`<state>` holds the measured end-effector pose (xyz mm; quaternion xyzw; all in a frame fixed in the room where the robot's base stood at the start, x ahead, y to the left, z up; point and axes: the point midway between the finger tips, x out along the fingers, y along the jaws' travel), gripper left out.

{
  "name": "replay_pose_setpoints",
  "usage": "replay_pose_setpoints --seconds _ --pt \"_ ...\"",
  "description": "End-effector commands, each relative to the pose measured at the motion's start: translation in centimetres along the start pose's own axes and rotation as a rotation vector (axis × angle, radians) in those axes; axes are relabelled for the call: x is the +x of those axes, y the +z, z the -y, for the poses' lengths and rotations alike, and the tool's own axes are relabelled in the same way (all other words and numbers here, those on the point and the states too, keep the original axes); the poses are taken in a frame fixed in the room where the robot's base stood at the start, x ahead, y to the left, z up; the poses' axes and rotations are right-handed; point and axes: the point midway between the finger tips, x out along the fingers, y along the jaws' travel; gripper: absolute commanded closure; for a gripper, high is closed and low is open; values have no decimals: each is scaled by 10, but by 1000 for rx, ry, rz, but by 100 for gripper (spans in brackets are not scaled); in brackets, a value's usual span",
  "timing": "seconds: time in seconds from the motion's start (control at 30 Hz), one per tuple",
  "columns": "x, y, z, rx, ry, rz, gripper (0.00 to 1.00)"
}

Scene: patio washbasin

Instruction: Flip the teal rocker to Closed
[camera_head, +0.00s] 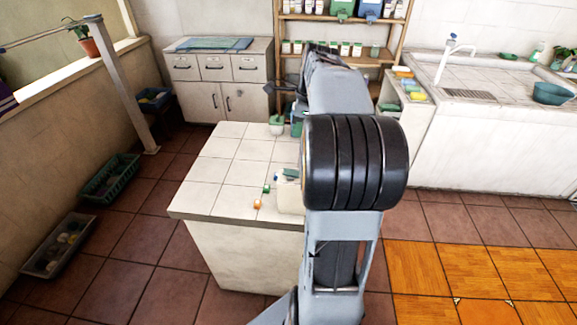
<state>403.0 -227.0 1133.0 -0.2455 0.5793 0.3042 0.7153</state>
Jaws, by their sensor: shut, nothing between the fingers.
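A teal piece (287,174) shows on top of a whitish box (288,199) on the white tiled block in the middle. It may be the teal rocker, but it is too small to tell which way it is tipped, and no label is readable. My arm covers the right side of the box. My gripper (273,88) shows as a dark shape at the far end of my arm, left of the grey links. It appears beyond the box in the picture, apart from it and shut, with nothing seen in it.
The tiled block (215,170) also bears small green and orange pieces (257,204) and a white-and-green pot (277,125). A grey cabinet (217,75) and a wooden shelf (330,18) stand behind. A washbasin (470,78) is at right. Crates (110,180) lie along the left wall.

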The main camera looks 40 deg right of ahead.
Motion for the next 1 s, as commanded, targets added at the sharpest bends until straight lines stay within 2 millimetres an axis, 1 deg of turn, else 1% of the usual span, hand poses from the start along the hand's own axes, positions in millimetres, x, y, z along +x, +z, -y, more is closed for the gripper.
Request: replay_pose_setpoints --seconds 0.23,0.37,0.47,0.8,1.0 --pt "2 0 0 -2 0 0 100" --pt "11 0 0 -3 2 0 100" --pt "25 0 -1 -3 3 -1 100" --pt "89 0 -1 -4 4 -1 100" --pt "118 0 0 -3 3 0 100"
